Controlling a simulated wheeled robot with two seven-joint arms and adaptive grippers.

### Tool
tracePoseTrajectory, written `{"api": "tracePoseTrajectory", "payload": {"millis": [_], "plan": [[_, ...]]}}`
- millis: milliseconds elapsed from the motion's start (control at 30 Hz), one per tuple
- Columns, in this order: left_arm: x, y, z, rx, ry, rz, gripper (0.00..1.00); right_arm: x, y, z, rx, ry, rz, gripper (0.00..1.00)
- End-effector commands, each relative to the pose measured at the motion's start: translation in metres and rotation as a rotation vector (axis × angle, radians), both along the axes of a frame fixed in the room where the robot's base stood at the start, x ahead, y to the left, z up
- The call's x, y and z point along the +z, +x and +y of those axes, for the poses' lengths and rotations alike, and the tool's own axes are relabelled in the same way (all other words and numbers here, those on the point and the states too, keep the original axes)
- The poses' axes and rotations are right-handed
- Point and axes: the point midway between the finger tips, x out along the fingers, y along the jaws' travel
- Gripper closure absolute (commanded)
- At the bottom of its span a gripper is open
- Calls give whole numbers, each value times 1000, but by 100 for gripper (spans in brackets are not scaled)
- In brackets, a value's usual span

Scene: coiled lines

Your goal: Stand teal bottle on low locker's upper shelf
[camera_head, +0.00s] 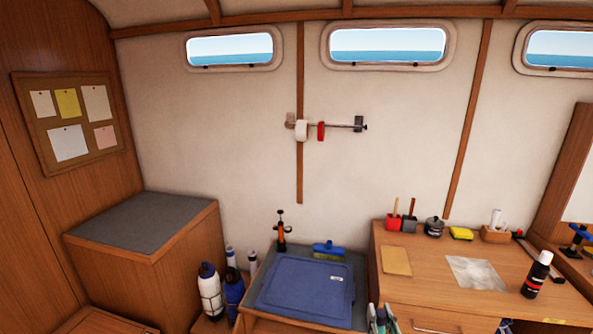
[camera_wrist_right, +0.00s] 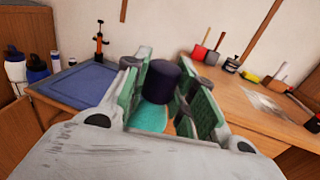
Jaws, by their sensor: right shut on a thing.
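The teal bottle (camera_wrist_right: 152,116) with a dark cap (camera_wrist_right: 160,80) is between the fingers of my right gripper (camera_wrist_right: 175,95) in the right wrist view. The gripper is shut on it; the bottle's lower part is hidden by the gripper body. In the head view my right gripper (camera_head: 382,320) shows at the bottom edge, in front of the gap between the blue-lidded unit and the desk. No open upper shelf shows, and I cannot tell which cabinet is the low locker. My left gripper is not in view.
A grey-topped wooden cabinet (camera_head: 140,225) with a bare top stands at left. A blue lid (camera_head: 305,290), a brush (camera_head: 327,250) and an orange pump (camera_head: 281,235) are at centre. A desk (camera_head: 430,285) at right holds a black bottle (camera_head: 537,275). Bottles (camera_head: 210,290) stand left of centre.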

Motion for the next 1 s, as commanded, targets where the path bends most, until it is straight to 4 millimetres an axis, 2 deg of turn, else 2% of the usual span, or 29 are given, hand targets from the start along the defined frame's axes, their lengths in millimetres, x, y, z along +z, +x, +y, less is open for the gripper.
{"api": "tracePoseTrajectory", "payload": {"millis": [1000], "plan": [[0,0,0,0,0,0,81,-26,-18,5,19,-4,0,100]]}}
